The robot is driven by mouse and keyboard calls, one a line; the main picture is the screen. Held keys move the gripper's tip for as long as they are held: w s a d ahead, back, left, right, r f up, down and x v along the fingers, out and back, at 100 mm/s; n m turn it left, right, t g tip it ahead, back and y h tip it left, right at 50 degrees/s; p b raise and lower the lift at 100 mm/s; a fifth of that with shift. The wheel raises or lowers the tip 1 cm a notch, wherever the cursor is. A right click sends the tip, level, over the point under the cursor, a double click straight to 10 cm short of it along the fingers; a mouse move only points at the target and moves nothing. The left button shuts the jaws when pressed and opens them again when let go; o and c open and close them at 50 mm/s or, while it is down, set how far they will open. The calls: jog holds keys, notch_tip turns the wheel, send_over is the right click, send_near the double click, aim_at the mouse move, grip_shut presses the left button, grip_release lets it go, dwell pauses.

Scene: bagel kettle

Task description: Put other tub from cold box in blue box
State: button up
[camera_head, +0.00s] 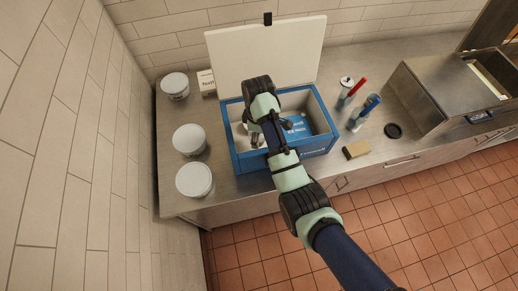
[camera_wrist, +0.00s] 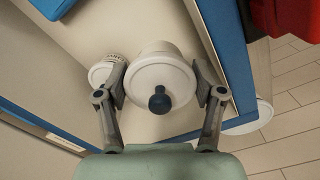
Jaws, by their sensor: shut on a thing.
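The blue box (camera_head: 240,163) stands on the counter with its white lid (camera_head: 262,55) raised at the back. My gripper (camera_head: 254,137) is over the left part of its opening, partly hidden by my arm in the head view. In the wrist view my gripper (camera_wrist: 160,98) is shut on a round white tub (camera_wrist: 160,68) with a dark blue knob on top, one finger on each side. The tub's height above the box floor cannot be told. A blue printed item (camera_head: 297,128) lies inside the box. No separate thing is clearly a cold box.
Several white tubs, one at the front (camera_head: 194,179), line the counter's left side. Right of the box are red and blue upright items (camera_head: 365,110), a sponge (camera_head: 356,149) and a dark disc (camera_head: 393,131). A metal unit (camera_head: 440,90) stands further right.

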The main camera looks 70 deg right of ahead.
jog(key=shift+f+b, duration=0.45)
jog(key=shift+f, duration=3.15)
jog(key=shift+f, duration=0.1)
jog(key=o, duration=0.9)
notch_tip(320, 180, up, 12)
jog(key=shift+r+p, duration=0.15)
jog(key=shift+p, duration=0.95)
